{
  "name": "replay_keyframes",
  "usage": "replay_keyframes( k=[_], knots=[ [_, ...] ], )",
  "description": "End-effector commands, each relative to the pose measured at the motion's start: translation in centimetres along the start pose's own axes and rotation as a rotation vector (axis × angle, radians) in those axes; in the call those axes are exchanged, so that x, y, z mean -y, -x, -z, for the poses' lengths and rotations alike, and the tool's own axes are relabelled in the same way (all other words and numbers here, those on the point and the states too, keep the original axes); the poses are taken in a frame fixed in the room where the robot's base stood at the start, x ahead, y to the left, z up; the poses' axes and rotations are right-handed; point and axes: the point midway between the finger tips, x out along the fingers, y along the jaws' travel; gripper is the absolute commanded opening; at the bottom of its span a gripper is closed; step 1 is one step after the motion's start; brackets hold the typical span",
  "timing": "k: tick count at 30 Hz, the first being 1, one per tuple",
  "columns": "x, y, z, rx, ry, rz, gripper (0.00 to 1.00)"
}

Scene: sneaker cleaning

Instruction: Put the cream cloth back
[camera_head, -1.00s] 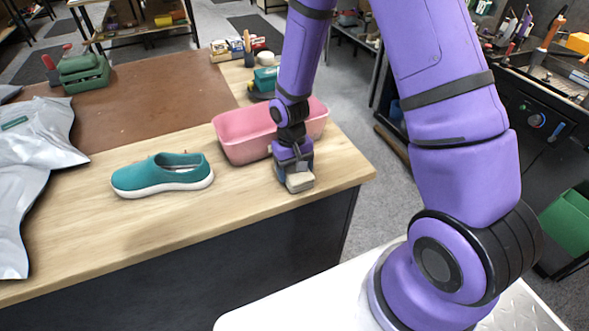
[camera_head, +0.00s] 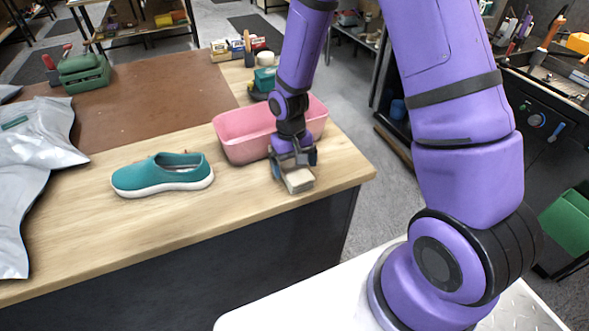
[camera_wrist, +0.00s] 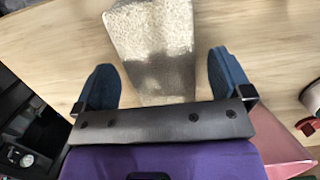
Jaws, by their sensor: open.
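The cream cloth (camera_head: 299,181) is a small folded pad lying near the front right corner of the wooden table. It also shows in the wrist view (camera_wrist: 150,38), between and beyond the fingers. My gripper (camera_head: 293,169) is just above the cloth, pointing down. In the wrist view my gripper (camera_wrist: 165,82) has its two blue fingers apart on either side of the cloth, with a gap to each, and holds nothing. The cloth's near end is partly in shadow under the gripper.
A pink tub (camera_head: 243,136) stands right behind my gripper. A teal sneaker (camera_head: 163,174) lies to the left on the table (camera_head: 150,225). A grey plastic bag (camera_head: 40,150) covers the far left. The table's front and right edges are close to the cloth.

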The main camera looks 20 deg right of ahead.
Motion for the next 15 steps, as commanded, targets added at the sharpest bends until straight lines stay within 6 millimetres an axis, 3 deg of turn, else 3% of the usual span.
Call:
replay_keyframes(
  k=[9,15],
  knots=[
    [0.0,6.1,0.1,-0.006,-0.001,0.0,0.97],
    [0.0,8.9,0.0,-0.003,0.0,0.0,0.97]
  ],
)
